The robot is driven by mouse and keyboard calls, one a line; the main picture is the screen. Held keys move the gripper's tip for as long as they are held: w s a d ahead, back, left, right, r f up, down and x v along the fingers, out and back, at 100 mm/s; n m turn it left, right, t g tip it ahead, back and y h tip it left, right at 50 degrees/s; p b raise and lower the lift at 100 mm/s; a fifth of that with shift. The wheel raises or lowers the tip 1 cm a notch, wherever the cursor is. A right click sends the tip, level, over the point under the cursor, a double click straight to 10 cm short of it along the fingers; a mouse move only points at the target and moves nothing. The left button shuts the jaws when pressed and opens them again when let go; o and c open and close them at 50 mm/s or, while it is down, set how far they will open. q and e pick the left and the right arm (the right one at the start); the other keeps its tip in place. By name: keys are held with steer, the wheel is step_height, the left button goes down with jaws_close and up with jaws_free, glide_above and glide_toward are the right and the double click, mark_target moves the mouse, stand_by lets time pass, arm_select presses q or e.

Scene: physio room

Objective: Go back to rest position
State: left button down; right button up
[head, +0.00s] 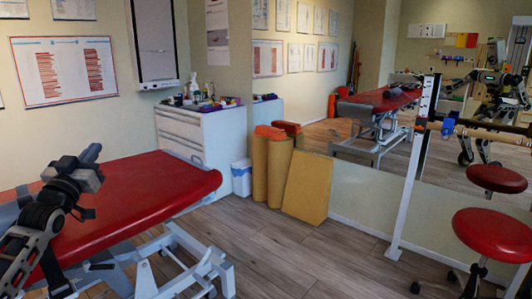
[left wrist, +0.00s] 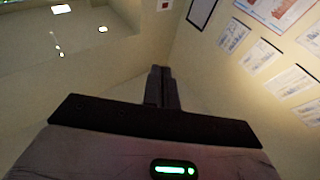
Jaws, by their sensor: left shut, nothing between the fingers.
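My left gripper (head: 88,168) is at the left of the head view, raised in front of the red treatment table (head: 150,192). It is shut, with nothing between its fingers. In the left wrist view its closed fingers (left wrist: 161,88) stand together and point toward the wall and ceiling. My right gripper does not show directly in the head view.
A white drawer cabinet (head: 205,140) with small items on top stands behind the table. Yellow rolls (head: 279,170) and a yellow wedge (head: 308,188) lean by the mirror wall. A red stool (head: 492,235) and a white post (head: 414,170) stand right. The middle floor (head: 300,255) is clear.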

arm_select(q)
steer(key=a+f+m+g+y, duration=0.35)
steer(key=a+f+g, duration=0.2)
steer(key=f, duration=0.25)
steer(key=s+d+f+m+g+h, duration=0.1)
steer(key=s+d+f+h, duration=0.1)
steer(key=s+d+f, duration=0.55)
steer(key=s+d+f+g+h, duration=0.1)
steer(key=s+d+f+h, duration=0.15)
steer(key=d+f, duration=0.9)
steer(key=s+d+f+g+h, duration=0.2)
steer(key=s+d+f, duration=0.2)
steer(key=s+d, duration=0.4)
steer(key=s+d+r+n+g+h+p, duration=0.1)
steer(key=s+d+p, duration=0.3)
steer(key=s, duration=0.4)
steer(key=s+d+r+n+p, duration=0.1)
steer(key=s+d+r+p, duration=0.1)
steer(key=s+d+p, duration=0.2)
steer(key=shift+s+d+r+g+h, duration=0.4)
steer(key=shift+s+d, duration=0.7)
steer(key=shift+s, duration=0.8)
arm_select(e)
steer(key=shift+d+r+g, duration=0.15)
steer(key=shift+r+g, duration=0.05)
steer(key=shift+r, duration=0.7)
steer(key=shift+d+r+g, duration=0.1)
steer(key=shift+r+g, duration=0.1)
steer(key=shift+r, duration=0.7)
